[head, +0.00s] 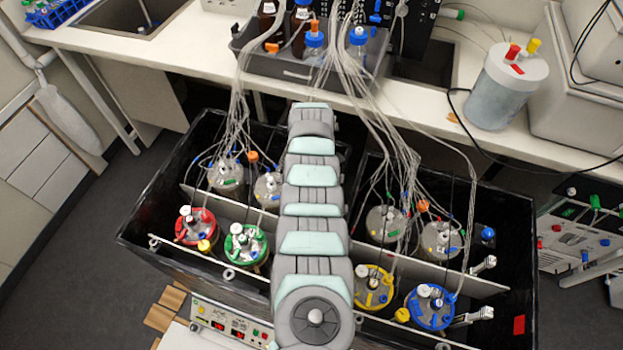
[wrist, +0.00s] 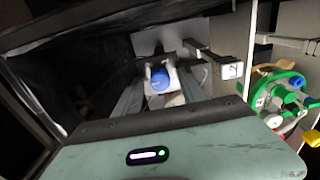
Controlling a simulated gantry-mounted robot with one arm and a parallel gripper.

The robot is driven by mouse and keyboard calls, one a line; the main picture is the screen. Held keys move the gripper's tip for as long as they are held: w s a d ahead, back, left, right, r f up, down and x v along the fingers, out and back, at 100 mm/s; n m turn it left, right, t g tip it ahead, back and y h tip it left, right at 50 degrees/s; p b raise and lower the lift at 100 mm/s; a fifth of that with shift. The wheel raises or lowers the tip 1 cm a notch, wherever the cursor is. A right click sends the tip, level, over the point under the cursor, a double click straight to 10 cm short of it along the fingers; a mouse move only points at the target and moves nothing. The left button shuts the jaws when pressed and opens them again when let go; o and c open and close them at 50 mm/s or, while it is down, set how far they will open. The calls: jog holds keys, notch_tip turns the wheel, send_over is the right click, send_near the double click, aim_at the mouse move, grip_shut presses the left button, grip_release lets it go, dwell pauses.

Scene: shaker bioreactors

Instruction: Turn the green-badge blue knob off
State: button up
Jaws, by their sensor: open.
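The blue knob (wrist: 159,82) shows in the middle of the wrist view, in a dark compartment. A vessel with a green lid (wrist: 281,92) stands to its right, and its green lid (head: 245,245) also shows in the head view. My gripper (wrist: 160,70) is open; what look like its two pale fingertips flank the knob. I cannot tell whether they touch it. My arm hides this knob and the gripper in the head view. I cannot make out a badge on the knob or which way it is set.
A metal bracket (wrist: 212,60) juts out close to the right of the knob. A yellow knob (head: 204,246) sits between the red-lidded vessel (head: 196,226) and the green one. Tubes hang over the black bath (head: 142,222). Yellow-lidded (head: 373,288) and blue-lidded (head: 431,307) vessels stand right of my arm.

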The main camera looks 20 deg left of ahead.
jog(key=shift+f, duration=0.1)
jog(key=shift+c, duration=0.2)
grip_shut()
dwell(0.4)
